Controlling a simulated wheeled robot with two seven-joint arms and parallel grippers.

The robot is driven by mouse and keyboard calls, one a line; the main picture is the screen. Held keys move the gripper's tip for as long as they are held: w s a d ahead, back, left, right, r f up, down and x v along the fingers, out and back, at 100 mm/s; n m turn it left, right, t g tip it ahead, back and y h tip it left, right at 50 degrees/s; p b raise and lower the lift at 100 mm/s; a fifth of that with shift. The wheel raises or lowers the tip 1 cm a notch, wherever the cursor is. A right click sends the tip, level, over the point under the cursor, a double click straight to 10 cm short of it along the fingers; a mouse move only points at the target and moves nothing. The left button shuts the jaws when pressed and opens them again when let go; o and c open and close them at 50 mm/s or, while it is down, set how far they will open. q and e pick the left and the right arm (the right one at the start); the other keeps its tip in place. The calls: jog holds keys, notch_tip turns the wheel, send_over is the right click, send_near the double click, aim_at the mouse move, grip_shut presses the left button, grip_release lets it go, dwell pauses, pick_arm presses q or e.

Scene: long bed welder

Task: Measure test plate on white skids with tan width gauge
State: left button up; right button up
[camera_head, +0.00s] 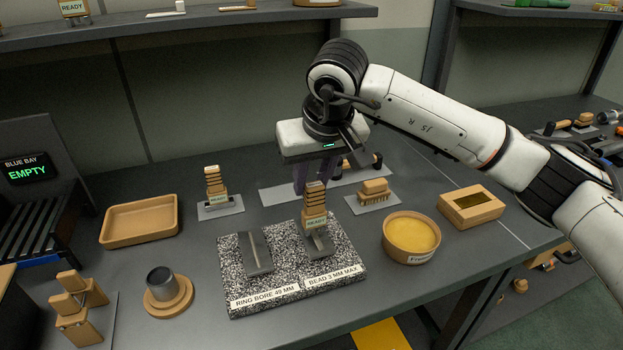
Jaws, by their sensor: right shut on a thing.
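My right gripper (314,182) comes down over the bench, with its fingers shut at the top of a tan stepped gauge (316,207) marked READY. The gauge is upright, with its foot over or on a grey metal piece (320,243) on the right half of a speckled slab (290,290); contact there is unclear. A second grey piece with a raised ridge (256,254) lies on the left half. A similar tan READY gauge (215,182) stands on a small pale mat further left. I cannot make out white skids clearly. My left gripper is not in view.
A tan tray (140,221), a grey ring on a round tan base (165,290) and tan blocks (75,306) are left. A brush (375,188), a round yellow-filled tub (411,237) and a tan box (470,206) are right. Shelves run behind.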

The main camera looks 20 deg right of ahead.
jog(key=shift+f+b, duration=0.4)
jog(key=shift+f, duration=0.1)
jog(key=shift+r, duration=0.1)
dwell(1.2)
notch_tip(320, 180, up, 7)
jog(key=p, duration=0.4)
jog(key=shift+p, duration=0.3)
notch_tip(320, 180, up, 3)
jog(key=m+h+p, duration=0.1)
jog(key=m+p, duration=0.1)
jog(key=m, duration=0.1)
jog(key=shift+m, duration=0.3)
